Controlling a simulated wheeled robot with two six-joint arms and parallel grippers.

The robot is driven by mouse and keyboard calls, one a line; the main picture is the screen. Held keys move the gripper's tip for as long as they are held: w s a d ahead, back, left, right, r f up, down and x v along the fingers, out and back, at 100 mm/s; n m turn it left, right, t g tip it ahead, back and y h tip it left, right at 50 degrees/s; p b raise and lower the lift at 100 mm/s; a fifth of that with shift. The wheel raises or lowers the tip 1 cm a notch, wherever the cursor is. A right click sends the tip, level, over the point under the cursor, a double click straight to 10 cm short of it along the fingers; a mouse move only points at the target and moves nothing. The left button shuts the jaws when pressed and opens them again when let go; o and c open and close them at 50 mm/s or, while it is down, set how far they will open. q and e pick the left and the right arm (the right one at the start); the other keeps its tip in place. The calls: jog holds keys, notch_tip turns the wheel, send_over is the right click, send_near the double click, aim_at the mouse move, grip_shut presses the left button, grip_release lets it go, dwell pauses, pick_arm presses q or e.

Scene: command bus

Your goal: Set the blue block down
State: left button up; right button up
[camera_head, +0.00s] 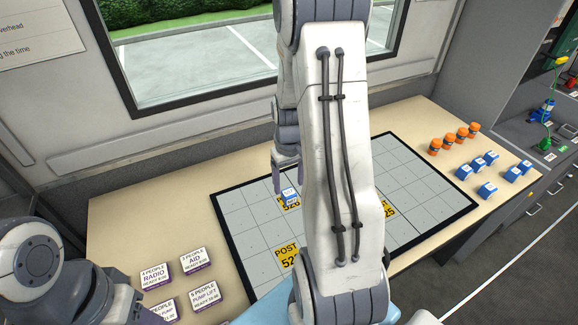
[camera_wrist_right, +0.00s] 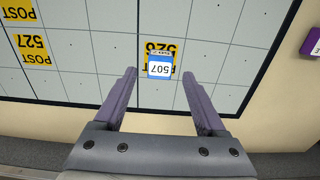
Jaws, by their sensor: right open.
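The blue block (camera_head: 290,196), with a white top, sits on the gridded map board (camera_head: 233,216) at the yellow POST 526 label (camera_head: 283,204). In the right wrist view the block (camera_wrist_right: 160,68) shows its number 507 and covers part of that label. My right gripper (camera_head: 284,183) is open above the board, close to the block. In the wrist view its purple fingers stand either side of the block with clear gaps. Only part of my left gripper (camera_head: 135,314) shows at the bottom left; its jaws cannot be read.
Several blue blocks (camera_head: 488,188) and orange cylinders (camera_head: 448,141) stand on the desk right of the board. White cards (camera_head: 155,274) with purple edges stand at the front left. My right arm hides the middle of the board. A window is behind.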

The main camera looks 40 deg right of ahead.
aim_at(289, 193)
notch_tip(289, 193, up, 7)
jog(key=a+r+n, duration=0.2)
jog(key=a+r, duration=0.1)
jog(key=a, duration=0.8)
jog(key=s+a+r+n+y, duration=0.1)
jog(key=s+a+n, duration=0.6)
jog(key=s+a, duration=0.9)
jog(key=a+r, duration=0.1)
jog(key=a, duration=0.3)
jog(key=shift+s+r+n, duration=0.15)
jog(key=shift+r+n, duration=0.25)
